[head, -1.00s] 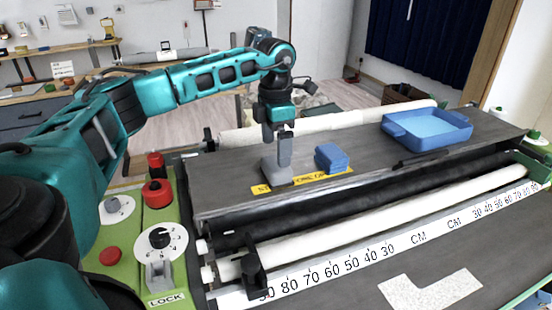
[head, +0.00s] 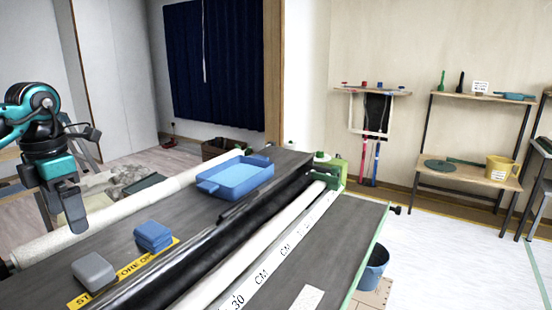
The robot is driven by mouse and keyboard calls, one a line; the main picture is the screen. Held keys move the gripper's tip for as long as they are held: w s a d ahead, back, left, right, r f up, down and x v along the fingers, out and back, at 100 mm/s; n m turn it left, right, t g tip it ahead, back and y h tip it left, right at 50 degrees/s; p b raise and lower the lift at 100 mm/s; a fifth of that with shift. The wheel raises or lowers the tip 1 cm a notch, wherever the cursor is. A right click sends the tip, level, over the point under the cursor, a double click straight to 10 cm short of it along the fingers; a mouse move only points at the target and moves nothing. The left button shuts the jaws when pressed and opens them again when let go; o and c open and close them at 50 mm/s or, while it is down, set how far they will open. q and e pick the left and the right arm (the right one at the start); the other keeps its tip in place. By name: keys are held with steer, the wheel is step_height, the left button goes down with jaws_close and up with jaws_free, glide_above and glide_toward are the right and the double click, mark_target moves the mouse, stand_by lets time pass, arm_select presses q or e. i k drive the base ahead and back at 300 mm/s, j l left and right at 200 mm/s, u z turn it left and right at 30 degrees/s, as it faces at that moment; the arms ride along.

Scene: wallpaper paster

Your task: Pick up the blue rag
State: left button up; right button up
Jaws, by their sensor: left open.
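The blue rag (head: 153,236) is a small folded stack on the dark top of the pasting machine (head: 200,215), at the lower left of the head view. A grey block (head: 94,271) sits to its left, next to the yellow strip. My left gripper (head: 72,215) is open and empty at the left side, above and to the left of the rag and apart from it. My right gripper is not in view.
A blue tray (head: 207,187) stands on the machine beyond the rag. White and black rollers (head: 250,248) run along the machine's near side. A blue bucket (head: 372,270) stands past its right end. Shelves (head: 470,170) line the back wall, with open floor before them.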

mark_target(154, 237)
steer(key=k, duration=0.95)
